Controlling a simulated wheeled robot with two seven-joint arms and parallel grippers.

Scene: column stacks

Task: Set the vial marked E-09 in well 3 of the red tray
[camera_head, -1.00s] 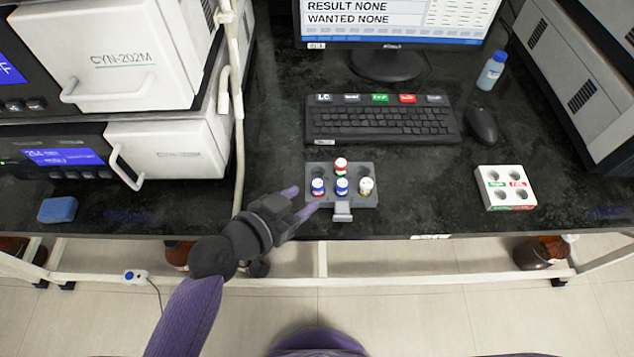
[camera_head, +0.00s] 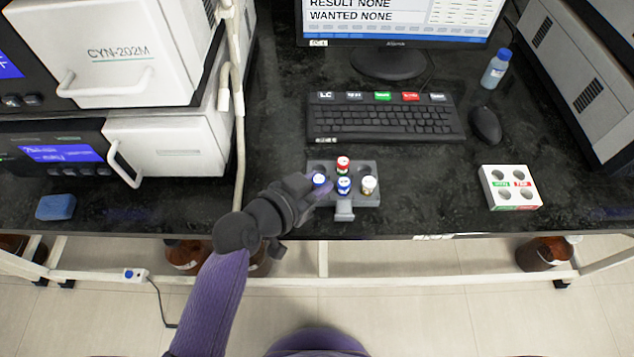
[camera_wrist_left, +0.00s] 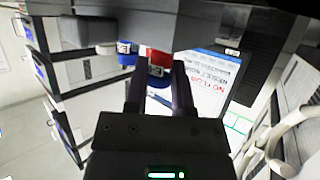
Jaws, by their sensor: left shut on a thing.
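A dark grey rack (camera_head: 371,197) on the bench holds several capped vials. No fully red tray shows; a white block (camera_head: 488,187) with several empty wells bears red and green labels. My right gripper is out of view.
A keyboard (camera_head: 380,121) and mouse (camera_head: 485,125) lie behind the rack, below a monitor (camera_head: 394,22). A blue-capped bottle (camera_head: 495,70) stands at the back right. White instruments (camera_head: 165,143) fill the left. The bench between rack and white block is clear.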

